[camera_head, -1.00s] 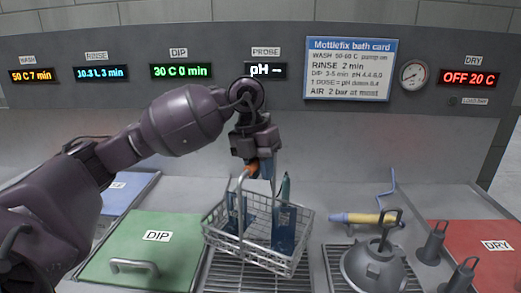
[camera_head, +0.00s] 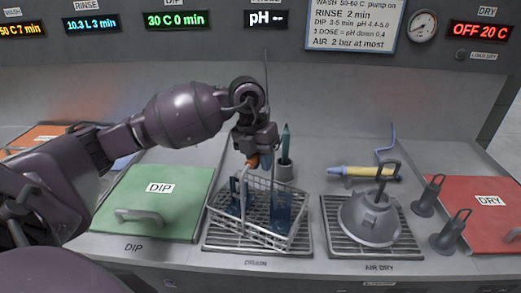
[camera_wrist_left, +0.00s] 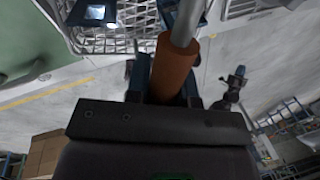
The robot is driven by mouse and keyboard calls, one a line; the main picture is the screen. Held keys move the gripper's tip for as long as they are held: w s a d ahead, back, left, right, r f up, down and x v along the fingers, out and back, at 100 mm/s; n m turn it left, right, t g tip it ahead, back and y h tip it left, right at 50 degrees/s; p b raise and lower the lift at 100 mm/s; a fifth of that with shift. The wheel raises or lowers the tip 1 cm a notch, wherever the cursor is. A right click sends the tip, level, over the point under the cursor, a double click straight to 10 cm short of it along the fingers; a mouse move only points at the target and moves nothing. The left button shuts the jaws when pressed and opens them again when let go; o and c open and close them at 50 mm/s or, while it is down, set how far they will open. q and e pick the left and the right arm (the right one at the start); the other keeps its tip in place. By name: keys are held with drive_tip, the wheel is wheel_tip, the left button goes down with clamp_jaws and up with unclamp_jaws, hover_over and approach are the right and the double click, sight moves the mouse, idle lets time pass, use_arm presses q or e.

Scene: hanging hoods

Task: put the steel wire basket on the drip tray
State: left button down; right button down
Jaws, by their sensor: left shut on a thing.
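The steel wire basket (camera_head: 262,232) is at the middle of the camera_head view, directly over the slatted drip tray (camera_head: 222,243) labelled DRAIN. It looks skewed and slightly tilted, and dark blue parts stand inside it. I cannot tell whether its bottom touches the slats all over. My left gripper (camera_head: 254,160) is shut on the orange grip of the basket's handle, above the basket. In the left wrist view the orange grip (camera_wrist_left: 172,72) sits between the fingers, with the basket's wire mesh (camera_wrist_left: 125,42) beyond. My right gripper is not in view.
A green DIP lid (camera_head: 155,205) lies left of the tray. An AIR DRY rack (camera_head: 335,222) with a grey hood (camera_head: 368,222) stands to the right. Behind are a grey cup (camera_head: 285,170) with a teal tool and a yellow-blue tool (camera_head: 362,172). A red DRY lid (camera_head: 490,212) is at far right.

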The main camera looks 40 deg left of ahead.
use_arm(q)
drive_tip(key=shift+f, duration=0.2)
drive_tip(key=c, duration=1)
unclamp_jaws()
drive_tip(key=r, duration=0.4)
drive_tip(key=a+r, duration=0.1)
drive_tip(key=r, duration=0.3)
drive_tip(key=a+r, duration=0.1)
drive_tip(key=r, duration=0.3)
drive_tip(key=shift+s+a, duration=0.15)
drive_tip(key=shift+s, duration=0.1)
drive_tip(key=shift+f, duration=0.1)
